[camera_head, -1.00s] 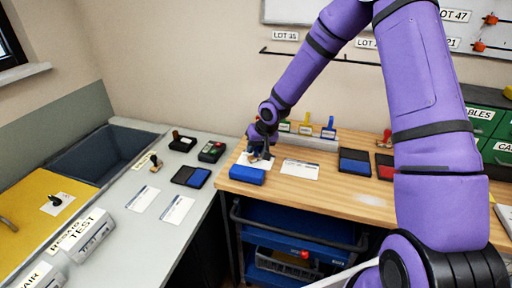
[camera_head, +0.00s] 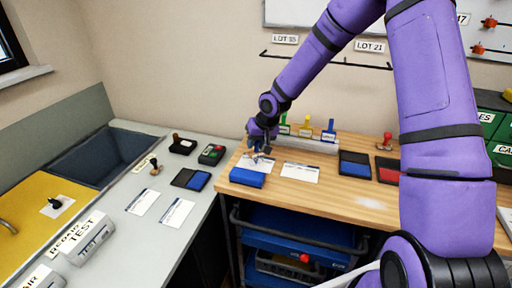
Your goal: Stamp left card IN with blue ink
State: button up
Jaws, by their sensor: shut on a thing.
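My gripper (camera_head: 261,146) is shut on a small stamp, mostly hidden between the fingers. It is above the left card (camera_head: 266,165), a white card at the left end of the wooden bench; I cannot tell whether the stamp touches it. A small dark patch shows near the card's far part, too small to read. The right card (camera_head: 300,172) lies flat beside it. An open blue ink pad (camera_head: 355,168) lies farther right, with a red ink pad (camera_head: 388,176) beside it.
A blue block (camera_head: 247,178) sits at the bench's front left edge, close to the left card. A rack (camera_head: 310,143) with green, yellow and blue-handled items stands behind. A red-handled stamp (camera_head: 387,140) stands at the back. The grey counter (camera_head: 150,228) holds more cards and pads.

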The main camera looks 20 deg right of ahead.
jog(key=shift+r, duration=1.8)
